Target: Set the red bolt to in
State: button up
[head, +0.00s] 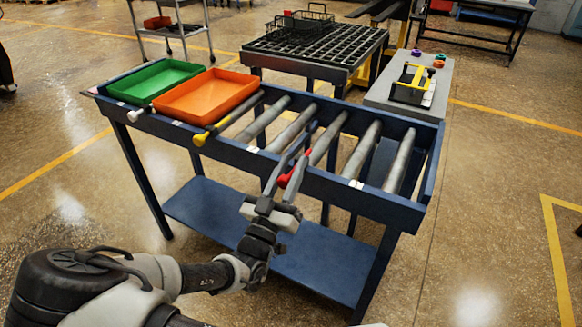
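The red bolt (283,182) is at the front rail of the blue roller table (232,152), right of the bins. Its red end shows between the fingers of my gripper (298,158), and the rest is largely hidden by them. The fingers reach up over the front rail, one on each side of the red part. I cannot tell whether they touch it or are shut on it. How far in or out the red bolt sits is not clear.
A yellow-ended bolt (200,138) and a white-ended bolt (134,114) stick out at the front rail farther left. A green bin (158,80) and an orange bin (207,96) sit on the table's left part. Bare rollers (359,150) lie to the right. A black grid table (318,50) stands behind.

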jog(key=shift+w+d+b, duration=0.2)
jog(key=shift+w+d, duration=0.35)
jog(key=shift+w, duration=0.2)
jog(key=shift+w+d+b, duration=0.2)
jog(key=shift+w+d, duration=0.3)
jog(key=shift+w, duration=0.25)
grip_shut()
jog(key=o, duration=1.1)
grip_release()
jog(key=v, duration=1.7)
jog(key=shift+s+a+f, duration=0.1)
jog(key=shift+f, duration=0.05)
